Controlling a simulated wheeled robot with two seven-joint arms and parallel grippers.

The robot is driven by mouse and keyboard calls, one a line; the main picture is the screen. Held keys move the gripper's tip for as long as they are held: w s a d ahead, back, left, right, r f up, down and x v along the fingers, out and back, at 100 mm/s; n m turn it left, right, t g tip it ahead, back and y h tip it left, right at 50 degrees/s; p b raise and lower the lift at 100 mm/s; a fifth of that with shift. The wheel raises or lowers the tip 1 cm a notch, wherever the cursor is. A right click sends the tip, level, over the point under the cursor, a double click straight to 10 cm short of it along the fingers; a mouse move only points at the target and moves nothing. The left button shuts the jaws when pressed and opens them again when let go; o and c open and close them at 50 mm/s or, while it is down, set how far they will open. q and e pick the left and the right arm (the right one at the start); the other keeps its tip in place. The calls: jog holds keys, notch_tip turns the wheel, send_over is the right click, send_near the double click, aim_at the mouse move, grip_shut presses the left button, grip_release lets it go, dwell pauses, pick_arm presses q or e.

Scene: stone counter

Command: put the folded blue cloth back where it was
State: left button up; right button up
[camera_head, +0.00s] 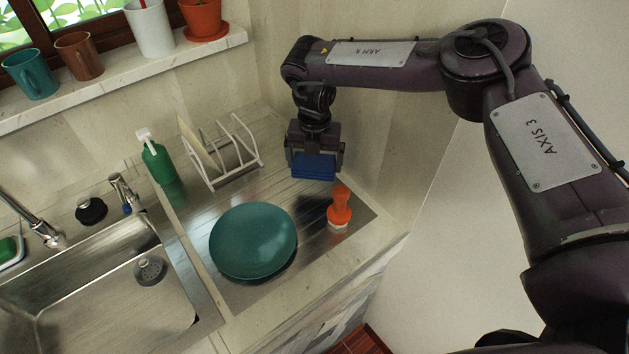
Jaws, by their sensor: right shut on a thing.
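The folded blue cloth (314,166) is held in my right gripper (315,158), whose jaws are shut on it. The gripper points down over the back right part of the metal draining board, between the white rack and the orange brush. I cannot tell whether the cloth touches the surface under it. The upper part of the cloth is hidden by the gripper. My left gripper is not in view.
A teal plate (253,241) lies in front on the draining board (238,297). An orange brush (340,206) stands close to the cloth's right. A white rack (228,160) and a green bottle (157,160) are to the left. The sink (110,290) is at the left.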

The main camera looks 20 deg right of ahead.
aim_at(314, 189)
jog(key=f+b, duration=0.2)
jog(key=f, duration=0.1)
jog(key=shift+a+f, duration=0.2)
jog(key=shift+f, duration=0.1)
notch_tip(314, 189, down, 4)
jog(key=b, duration=0.3)
jog(key=shift+s+r, duration=0.1)
jog(key=shift+r, duration=0.15)
jog(key=shift+d, duration=0.2)
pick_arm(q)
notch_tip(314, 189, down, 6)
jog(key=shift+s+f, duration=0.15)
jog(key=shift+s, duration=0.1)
pick_arm(e)
jog(key=o, duration=0.5)
jog(key=shift+f, duration=0.1)
pick_arm(q)
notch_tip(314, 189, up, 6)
jog(key=p, duration=0.6)
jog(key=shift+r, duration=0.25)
pick_arm(e)
notch_tip(314, 189, up, 8)
